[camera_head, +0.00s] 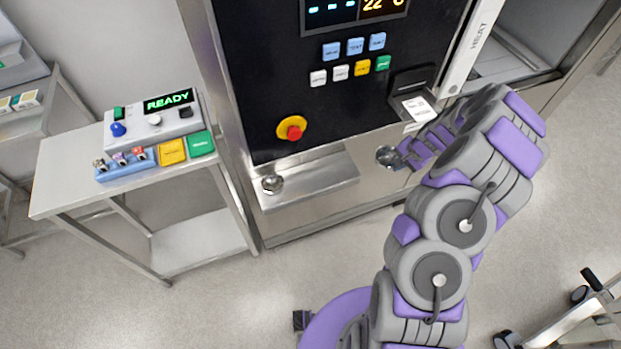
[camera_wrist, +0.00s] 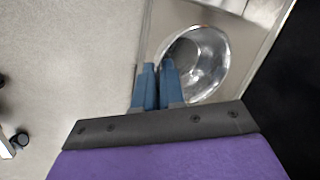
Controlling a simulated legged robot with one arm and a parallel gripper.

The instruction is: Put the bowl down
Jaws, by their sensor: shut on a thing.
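The shiny metal bowl (camera_wrist: 207,62) is at my gripper's fingertips in the wrist view. My gripper (camera_wrist: 160,72) has its two blue fingers close together at the bowl's near rim, shut on it. In the head view the bowl (camera_head: 387,156) shows small at the end of my arm, in front of the machine's lower right front. My gripper (camera_head: 401,154) is partly hidden by my wrist there. The wrist view shows a pale metal surface behind the bowl. I cannot tell whether the bowl touches it.
A steel ledge (camera_head: 325,183) runs along the machine's lower front, with a small round metal object (camera_head: 272,184) at its left end. A red emergency button (camera_head: 293,131) is above it. A side table (camera_head: 65,182) with a control box (camera_head: 152,122) stands left. A wheeled stand (camera_head: 585,312) is lower right.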

